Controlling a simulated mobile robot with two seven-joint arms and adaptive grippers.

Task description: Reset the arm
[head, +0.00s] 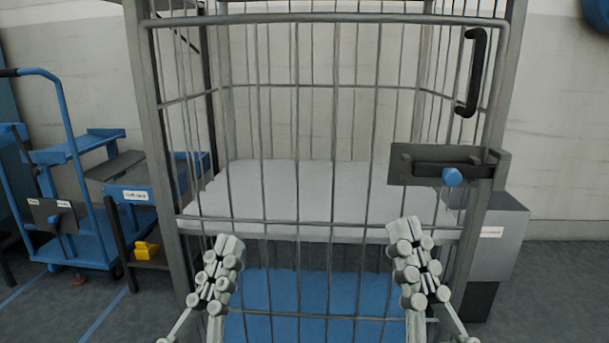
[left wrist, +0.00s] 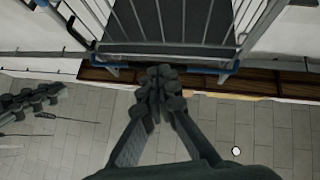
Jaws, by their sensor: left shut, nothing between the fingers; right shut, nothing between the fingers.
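My left gripper (head: 228,246) is in the lower middle of the head view, left of centre, in front of the wire cage's lower bars. It is shut and empty. My right gripper (head: 404,231) is in the head view right of centre, also in front of the cage, shut and empty. Both grippers are raised and held apart from each other. I cannot tell how far either one is from the bars.
A tall grey wire cage (head: 320,223) stands straight ahead, with a white shelf (head: 300,185) and a blue lower surface (head: 310,290) inside. Its latch plate (head: 405,166) and black handle (head: 470,70) are at right. A blue trolley (head: 75,245) and yellow item (head: 146,250) are left; a grey cabinet (head: 507,240) is right.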

